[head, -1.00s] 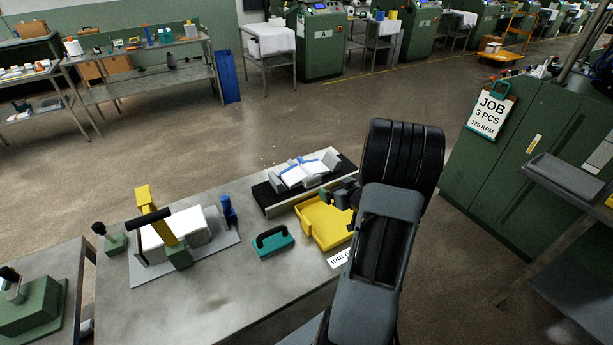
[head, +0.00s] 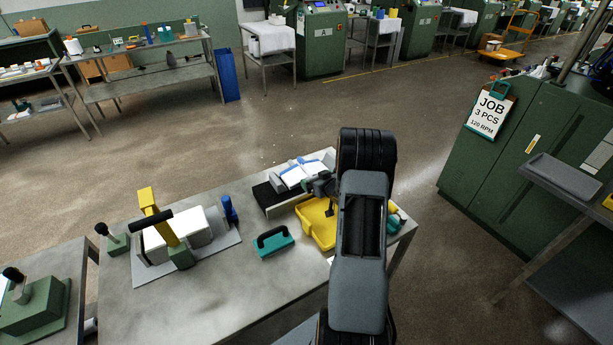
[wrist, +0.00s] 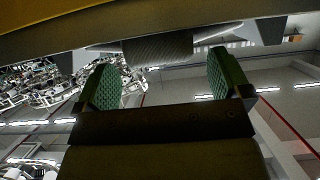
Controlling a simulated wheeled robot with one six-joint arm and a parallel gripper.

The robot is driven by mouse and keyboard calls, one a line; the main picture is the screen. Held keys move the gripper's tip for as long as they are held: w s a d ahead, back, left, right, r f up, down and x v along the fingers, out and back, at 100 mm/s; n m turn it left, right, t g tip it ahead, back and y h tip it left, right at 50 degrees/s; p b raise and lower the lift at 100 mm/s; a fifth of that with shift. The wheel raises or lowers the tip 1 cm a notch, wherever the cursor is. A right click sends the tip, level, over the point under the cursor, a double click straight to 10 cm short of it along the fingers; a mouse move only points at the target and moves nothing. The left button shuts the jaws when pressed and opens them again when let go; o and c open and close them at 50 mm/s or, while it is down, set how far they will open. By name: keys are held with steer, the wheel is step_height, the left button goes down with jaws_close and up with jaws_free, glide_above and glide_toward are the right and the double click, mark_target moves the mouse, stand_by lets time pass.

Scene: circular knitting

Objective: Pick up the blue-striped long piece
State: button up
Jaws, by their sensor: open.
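The blue-striped long piece (head: 299,176) is white with blue bands. It lies on a dark stand (head: 279,207) at the back right of the workbench in the head view. My gripper (head: 320,187) is at the right end of this stand, beside the piece and over the back of the yellow tray. In the wrist view its two green ribbed pads (wrist: 166,82) stand wide apart. A grey ribbed rounded surface (wrist: 158,50) shows beyond and between them; I cannot tell what it belongs to. My arm hides the stand's right end.
The yellow tray (head: 306,226) sits in front of the stand, partly behind my arm. A teal handled block (head: 273,241) lies left of it. A yellow-armed fixture with a white block (head: 207,224) stands further left. The bench front (head: 210,296) is clear.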

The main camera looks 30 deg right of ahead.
steer(key=shift+w+f, duration=0.15)
steer(key=shift+w, duration=0.2)
steer(key=c, duration=1.1)
steer(key=shift+c, duration=0.2)
